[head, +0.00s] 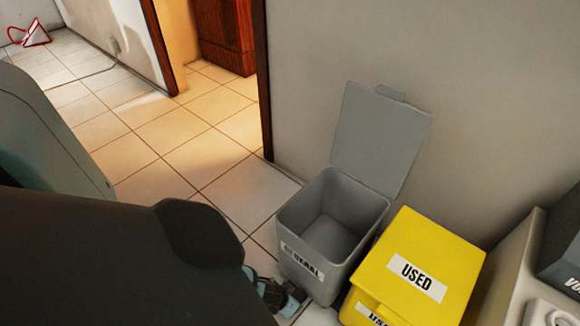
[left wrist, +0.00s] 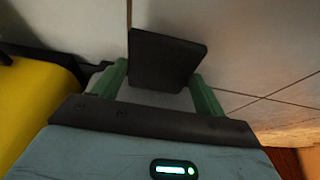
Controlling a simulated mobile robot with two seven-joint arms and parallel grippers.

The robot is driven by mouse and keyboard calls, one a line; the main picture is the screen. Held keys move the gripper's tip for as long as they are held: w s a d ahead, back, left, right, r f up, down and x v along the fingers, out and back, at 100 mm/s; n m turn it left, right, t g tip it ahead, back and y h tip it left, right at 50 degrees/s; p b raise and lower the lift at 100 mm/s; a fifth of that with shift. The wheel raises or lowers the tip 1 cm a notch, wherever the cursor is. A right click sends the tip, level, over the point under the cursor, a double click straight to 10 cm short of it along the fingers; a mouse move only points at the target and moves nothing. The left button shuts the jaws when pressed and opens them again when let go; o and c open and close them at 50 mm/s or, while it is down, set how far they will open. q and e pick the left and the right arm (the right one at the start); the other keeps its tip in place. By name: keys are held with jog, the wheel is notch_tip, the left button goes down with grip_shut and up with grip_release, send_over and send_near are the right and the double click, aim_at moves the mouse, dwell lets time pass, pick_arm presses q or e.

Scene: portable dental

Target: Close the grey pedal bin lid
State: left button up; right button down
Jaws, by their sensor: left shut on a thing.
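The grey pedal bin (head: 345,215) stands on the floor against the wall in the head view, with a partly hidden label on its front. Its lid (head: 380,140) is up, leaning back toward the wall, and the inside looks empty. My left gripper (head: 283,297) is low at the bin's front left corner, mostly hidden by my own dark arm. In the left wrist view, the green fingers of my left gripper (left wrist: 158,88) stand apart on either side of a dark panel (left wrist: 167,60). I cannot tell which part of the bin this panel is. My right gripper is not in view.
A yellow bin (head: 437,248) marked USED stands close to the right of the grey bin; it also shows in the left wrist view (left wrist: 35,95). A white surface with a dark box (head: 562,250) is at the far right. Tiled floor (head: 165,150) is open behind my arm.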

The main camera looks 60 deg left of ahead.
pick_arm(q)
jog(key=shift+w+d, duration=0.15)
jog(key=shift+d, duration=0.25)
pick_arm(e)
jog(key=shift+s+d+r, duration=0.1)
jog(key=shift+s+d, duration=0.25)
pick_arm(q)
jog(key=o, duration=1.1)
jog(key=shift+s+f, duration=0.1)
jog(key=shift+s, duration=0.1)
jog(key=shift+o, duration=1.5)
jog(key=shift+s+a, duration=0.1)
jog(key=shift+a, duration=0.15)
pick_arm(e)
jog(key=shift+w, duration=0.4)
pick_arm(q)
jog(key=p+v, duration=0.5)
jog(key=v, duration=0.2)
jog(key=shift+s+r, duration=0.1)
jog(key=shift+r, duration=0.15)
jog(key=shift+s+r, duration=0.1)
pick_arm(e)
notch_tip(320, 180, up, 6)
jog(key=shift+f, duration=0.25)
